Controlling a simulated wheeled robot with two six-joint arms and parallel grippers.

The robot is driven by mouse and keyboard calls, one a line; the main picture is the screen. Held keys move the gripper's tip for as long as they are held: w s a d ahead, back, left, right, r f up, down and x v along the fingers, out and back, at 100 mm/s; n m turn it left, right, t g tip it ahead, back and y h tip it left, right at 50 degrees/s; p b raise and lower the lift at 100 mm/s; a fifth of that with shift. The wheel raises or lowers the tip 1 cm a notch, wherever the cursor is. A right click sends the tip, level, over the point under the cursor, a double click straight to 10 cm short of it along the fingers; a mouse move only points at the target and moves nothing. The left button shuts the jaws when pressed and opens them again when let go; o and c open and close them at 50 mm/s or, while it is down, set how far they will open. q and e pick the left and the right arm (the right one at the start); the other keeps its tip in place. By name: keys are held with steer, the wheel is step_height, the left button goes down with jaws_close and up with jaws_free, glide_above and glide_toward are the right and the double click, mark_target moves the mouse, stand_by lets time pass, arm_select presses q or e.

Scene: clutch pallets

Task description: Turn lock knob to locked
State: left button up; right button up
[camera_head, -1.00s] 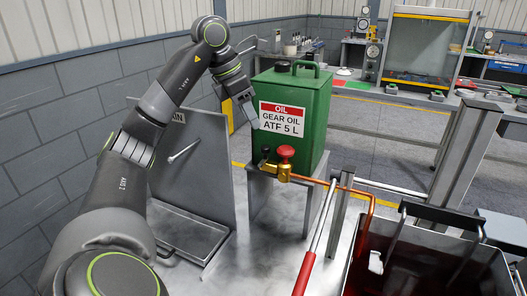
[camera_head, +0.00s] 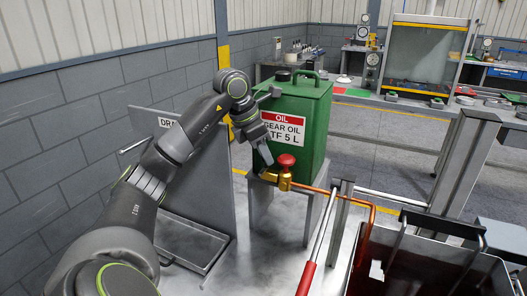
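A red knob (camera_head: 286,160) sits on top of a brass valve (camera_head: 285,181) at the front of the green gear oil can. It is the only clear knob near my arm; no locked or unlocked marking is readable. My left gripper (camera_head: 264,157) is just left of and slightly above the red knob, in front of the can's label. Its fingers point down, and a small gap to the knob seems to show. The finger opening is too small and dark to judge. My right gripper is not in view.
The green can (camera_head: 315,150) stands on a metal stand. A copper pipe (camera_head: 345,194) runs right from the valve. A red-handled lever (camera_head: 306,279) rises in front. A dark bin (camera_head: 492,270) is at lower right. A drain panel (camera_head: 215,175) stands behind my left arm.

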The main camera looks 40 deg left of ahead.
arm_select(q)
jaws_close()
